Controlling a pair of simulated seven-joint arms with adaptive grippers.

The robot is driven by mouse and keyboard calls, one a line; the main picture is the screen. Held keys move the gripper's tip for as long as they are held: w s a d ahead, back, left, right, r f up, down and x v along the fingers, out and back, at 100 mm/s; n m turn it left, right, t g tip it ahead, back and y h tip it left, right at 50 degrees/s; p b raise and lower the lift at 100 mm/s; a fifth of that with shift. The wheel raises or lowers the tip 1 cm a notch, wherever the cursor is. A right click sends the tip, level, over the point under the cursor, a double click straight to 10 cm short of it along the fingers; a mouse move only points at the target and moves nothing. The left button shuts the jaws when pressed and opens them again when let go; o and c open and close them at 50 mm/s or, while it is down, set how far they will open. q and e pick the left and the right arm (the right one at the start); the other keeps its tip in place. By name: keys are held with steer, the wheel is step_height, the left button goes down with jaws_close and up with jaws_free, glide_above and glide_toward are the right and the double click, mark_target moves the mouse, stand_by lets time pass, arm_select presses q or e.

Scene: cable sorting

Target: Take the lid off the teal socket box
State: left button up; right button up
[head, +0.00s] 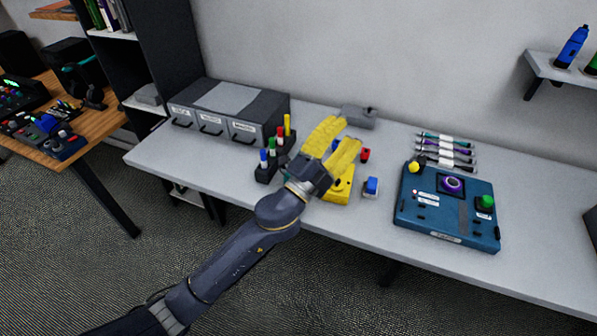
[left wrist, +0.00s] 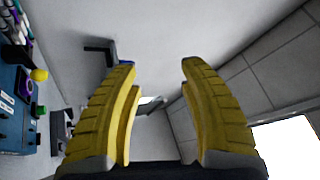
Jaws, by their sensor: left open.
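The teal socket box (head: 465,222) lies on the right part of the grey table. Its top carries a yellow knob at the back left, a purple ring in the middle and a green knob at the right. I cannot tell a separate lid from its body. It also shows at the left edge of the left wrist view (left wrist: 12,82), partly cut off. My left gripper (head: 341,133) has yellow fingers, is open and empty, and is above the table to the left of the teal box, apart from it. Its two fingers stand wide apart in the left wrist view (left wrist: 158,67). My right gripper is not in view.
Near my left gripper are a yellow box (head: 340,190), a blue-and-white block (head: 371,187), a red block (head: 365,155), and a rack (head: 266,172) with coloured pegs. Several cable-like sticks (head: 446,150) lie behind the teal box. Grey drawers (head: 212,126) stand at the back left.

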arm_select(q)
steer(key=s+d+m+g+h, duration=0.1)
steer(key=s+d+m+g, duration=0.5)
steer(key=m+g, duration=0.4)
steer(key=s+d+m+g+h, duration=0.1)
steer(key=s+d+m+g, duration=0.3)
steer(key=d+m+g, duration=0.5)
steer(key=w+a+f+m+y, duration=0.4)
steer(key=a+f+y, duration=0.3)
steer(key=f+y, duration=0.15)
steer(key=w+a+r+n+t+y, duration=0.15)
steer(key=w+a+y, duration=0.25)
steer(key=w+a, duration=0.4)
steer(key=w+a+r+n+t+y, duration=0.1)
steer(key=w+a+r+t+y, duration=0.15)
steer(key=w+a+y, duration=0.6)
steer(key=f+h, duration=0.1)
steer(key=f, duration=0.4)
steer(key=a+f+h, duration=0.1)
steer(key=f, duration=0.4)
steer(key=f+h, duration=0.1)
steer(key=f, duration=0.5)
steer(key=shift+s+a+f+g+h, duration=0.1)
steer(key=shift+s+a+g+h, duration=0.1)
steer(key=shift+s+g+h, duration=0.15)
jaws_close()
